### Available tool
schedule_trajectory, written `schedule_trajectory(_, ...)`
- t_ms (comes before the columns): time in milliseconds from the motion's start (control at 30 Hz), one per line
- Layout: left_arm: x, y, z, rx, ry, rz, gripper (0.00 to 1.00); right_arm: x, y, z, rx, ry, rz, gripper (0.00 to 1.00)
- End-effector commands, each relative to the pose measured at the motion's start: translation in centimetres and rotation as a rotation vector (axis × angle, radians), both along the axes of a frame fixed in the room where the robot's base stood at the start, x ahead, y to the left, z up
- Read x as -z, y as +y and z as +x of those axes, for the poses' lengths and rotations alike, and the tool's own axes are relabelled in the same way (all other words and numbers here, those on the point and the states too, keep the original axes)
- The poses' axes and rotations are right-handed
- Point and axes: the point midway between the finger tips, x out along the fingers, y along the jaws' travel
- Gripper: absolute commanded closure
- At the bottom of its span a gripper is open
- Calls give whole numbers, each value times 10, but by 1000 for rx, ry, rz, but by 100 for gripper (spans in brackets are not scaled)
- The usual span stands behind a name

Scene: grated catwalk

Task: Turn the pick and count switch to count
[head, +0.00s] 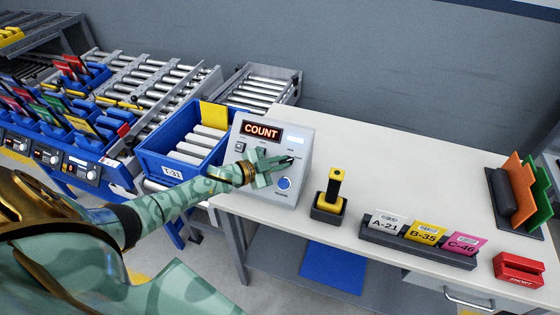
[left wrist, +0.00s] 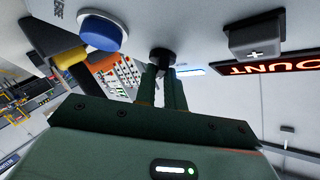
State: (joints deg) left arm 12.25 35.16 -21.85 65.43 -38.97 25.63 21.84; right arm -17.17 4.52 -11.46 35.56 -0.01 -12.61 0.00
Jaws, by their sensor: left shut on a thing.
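The grey control box (head: 307,140) stands on the left end of the bench. Its display (head: 261,132) reads COUNT in red-orange letters, and part of it shows upside down in the left wrist view (left wrist: 275,68). My left gripper (head: 285,163) is at the box's front face, above the round blue button (head: 284,184). In the left wrist view its fingers are shut on the small dark switch (left wrist: 161,58). The fingers hide much of the switch, so its exact angle is hard to tell. My right gripper is not in view.
A blue tote (head: 160,165) stands left of the box, by roller conveyors. A yellow-handled scanner (head: 334,190) in a dark holder, a rack of label cards (head: 420,254) and a red SHORT holder (head: 519,270) stand on the bench (head: 400,165). The bench's back middle is clear.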

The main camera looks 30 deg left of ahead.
Motion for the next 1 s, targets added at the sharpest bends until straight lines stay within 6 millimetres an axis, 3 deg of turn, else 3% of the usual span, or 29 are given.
schedule_trajectory(667,-1,0,1,50,10,50,100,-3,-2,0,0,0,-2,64)
schedule_trajectory(700,-1,0,1,50,10,50,86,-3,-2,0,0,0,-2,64)
schedule_trajectory(767,-1,0,1,49,11,49,70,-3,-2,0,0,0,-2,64)
schedule_trajectory(1000,-1,0,1,50,10,48,67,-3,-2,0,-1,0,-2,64)
